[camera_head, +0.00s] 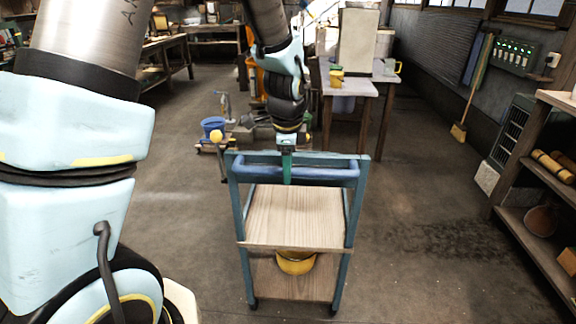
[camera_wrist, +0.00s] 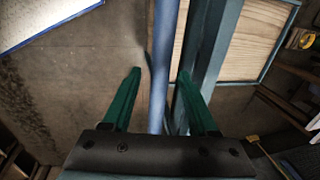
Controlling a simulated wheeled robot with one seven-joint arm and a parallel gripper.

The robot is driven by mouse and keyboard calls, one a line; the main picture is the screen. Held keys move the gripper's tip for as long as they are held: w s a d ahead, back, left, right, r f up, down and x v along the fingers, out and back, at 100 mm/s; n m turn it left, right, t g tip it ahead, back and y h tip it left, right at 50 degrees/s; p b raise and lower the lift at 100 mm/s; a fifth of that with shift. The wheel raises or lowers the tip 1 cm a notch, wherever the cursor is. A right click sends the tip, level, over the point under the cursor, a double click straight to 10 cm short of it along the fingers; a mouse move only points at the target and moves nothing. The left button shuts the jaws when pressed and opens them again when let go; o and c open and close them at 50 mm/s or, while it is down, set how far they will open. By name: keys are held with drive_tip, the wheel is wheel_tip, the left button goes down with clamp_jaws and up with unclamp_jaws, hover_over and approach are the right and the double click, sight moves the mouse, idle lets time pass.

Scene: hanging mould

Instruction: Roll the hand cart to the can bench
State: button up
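The hand cart (camera_head: 293,215) has a blue frame, a blue push bar (camera_head: 322,175) on the side toward the top of the picture, and two wooden shelves. My gripper (camera_head: 286,178) hangs down at the push bar, left of its middle. In the wrist view the blue bar (camera_wrist: 163,60) runs between my two green fingers (camera_wrist: 159,74). The fingers stand apart, with a visible gap on the left of the bar, so the gripper looks open around it. I cannot tell for sure which bench is the can bench.
A yellow pot (camera_head: 296,262) sits on the cart's lower shelf. A table (camera_head: 345,88) with a pale box stands behind the cart. Shelving (camera_head: 535,165) and a broom (camera_head: 460,130) line the right. The floor (camera_head: 425,200) right of the cart is clear.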

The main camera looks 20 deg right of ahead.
clamp_jaws()
idle(1.3)
